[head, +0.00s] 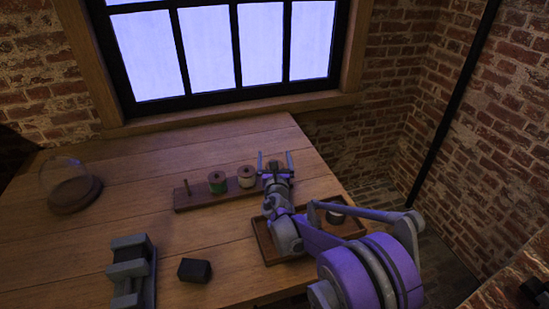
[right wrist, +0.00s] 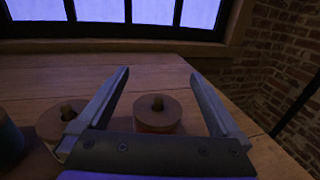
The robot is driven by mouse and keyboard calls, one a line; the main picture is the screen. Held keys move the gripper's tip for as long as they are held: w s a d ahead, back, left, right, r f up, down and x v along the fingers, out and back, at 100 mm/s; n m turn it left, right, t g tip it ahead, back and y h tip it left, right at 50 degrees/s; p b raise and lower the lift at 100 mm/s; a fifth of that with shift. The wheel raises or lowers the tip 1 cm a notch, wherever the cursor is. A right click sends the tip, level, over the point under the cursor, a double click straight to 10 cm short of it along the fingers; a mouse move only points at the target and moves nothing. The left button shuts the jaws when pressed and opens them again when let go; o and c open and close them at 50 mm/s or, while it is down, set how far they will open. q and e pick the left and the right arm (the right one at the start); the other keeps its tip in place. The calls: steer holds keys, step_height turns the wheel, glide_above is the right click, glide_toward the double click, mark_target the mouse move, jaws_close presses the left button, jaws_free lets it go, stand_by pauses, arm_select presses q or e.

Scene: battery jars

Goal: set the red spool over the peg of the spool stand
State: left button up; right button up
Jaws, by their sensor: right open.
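The spool stand (head: 210,201) is a long wooden board on the table, with a bare peg (head: 187,188) at its left end. A green spool (head: 217,183) and a pale spool (head: 247,177) stand on it. The red spool (head: 275,166) stands upright at the right end, partly hidden by my right gripper (head: 275,159). In the right wrist view, the red spool (right wrist: 157,123) shows a peg tip in its top hole. My right gripper (right wrist: 159,76) is open around it, with a gap on both sides. My left gripper is not in view.
A wooden tray (head: 263,243) with a small dark-and-pale item (head: 335,215) lies under my right arm. A black block (head: 194,270) and a grey vise-like device (head: 132,270) stand at the front. A glass dome (head: 67,180) is at left. The table's back is clear.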

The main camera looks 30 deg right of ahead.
steer(key=v, duration=1)
steer(key=shift+s+a+p, duration=0.25)
steer(key=shift+s+p, duration=0.1)
steer(key=shift+p, duration=0.05)
steer(key=shift+s+f, duration=0.1)
